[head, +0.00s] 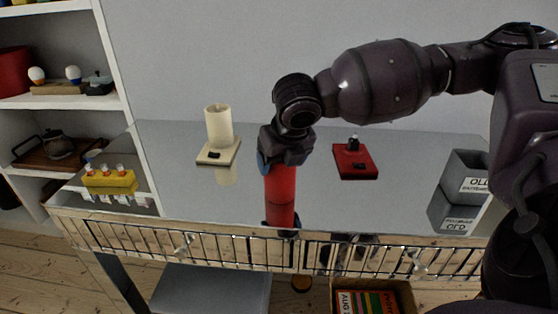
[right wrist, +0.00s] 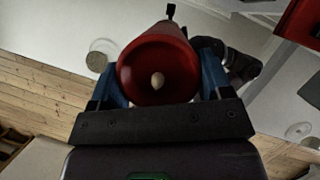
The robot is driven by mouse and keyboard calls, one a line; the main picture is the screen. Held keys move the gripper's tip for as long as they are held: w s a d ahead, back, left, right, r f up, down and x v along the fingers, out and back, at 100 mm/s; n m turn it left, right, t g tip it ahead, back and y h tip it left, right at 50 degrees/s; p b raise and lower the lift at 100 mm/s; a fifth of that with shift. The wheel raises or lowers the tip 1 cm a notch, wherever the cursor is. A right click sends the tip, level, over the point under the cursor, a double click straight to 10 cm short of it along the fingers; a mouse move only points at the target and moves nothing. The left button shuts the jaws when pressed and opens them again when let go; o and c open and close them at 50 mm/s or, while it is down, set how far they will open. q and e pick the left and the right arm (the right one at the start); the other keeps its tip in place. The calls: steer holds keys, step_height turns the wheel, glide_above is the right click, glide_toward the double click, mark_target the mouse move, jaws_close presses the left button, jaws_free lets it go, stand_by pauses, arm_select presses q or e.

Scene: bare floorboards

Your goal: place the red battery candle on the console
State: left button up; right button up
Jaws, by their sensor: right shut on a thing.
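The red battery candle (head: 280,183) is upright in my right gripper (head: 283,160), over the front middle of the console (head: 330,205). The blue-padded fingers are shut around its upper part. Its mirror image runs on below it in the glossy top, so its base is at or very near the surface; I cannot tell if it touches. In the right wrist view the candle (right wrist: 150,60) shows from above, with a pale flame tip, between the two fingers (right wrist: 160,85). A red base plate (head: 355,162) with a small dark part stands right of it. My left gripper is not in view.
A cream candle (head: 218,125) stands on a cream plate (head: 217,153) at the back left. A yellow holder with bulbs (head: 109,181) is at the left end, and a grey box (head: 466,172) at the right end.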

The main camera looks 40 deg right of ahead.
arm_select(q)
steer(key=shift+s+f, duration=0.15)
arm_select(e)
steer(key=o, duration=1)
steer(key=shift+r, duration=0.1)
steer(key=p+v, duration=0.1)
steer(key=v, duration=0.3)
steer(key=shift+w+r+p, duration=0.1)
steer(key=shift+w+p, duration=0.05)
steer(key=shift+p, duration=0.15)
arm_select(q)
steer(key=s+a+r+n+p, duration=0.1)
steer(key=p, duration=0.2)
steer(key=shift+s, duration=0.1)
arm_select(e)
steer(key=v, duration=0.8)
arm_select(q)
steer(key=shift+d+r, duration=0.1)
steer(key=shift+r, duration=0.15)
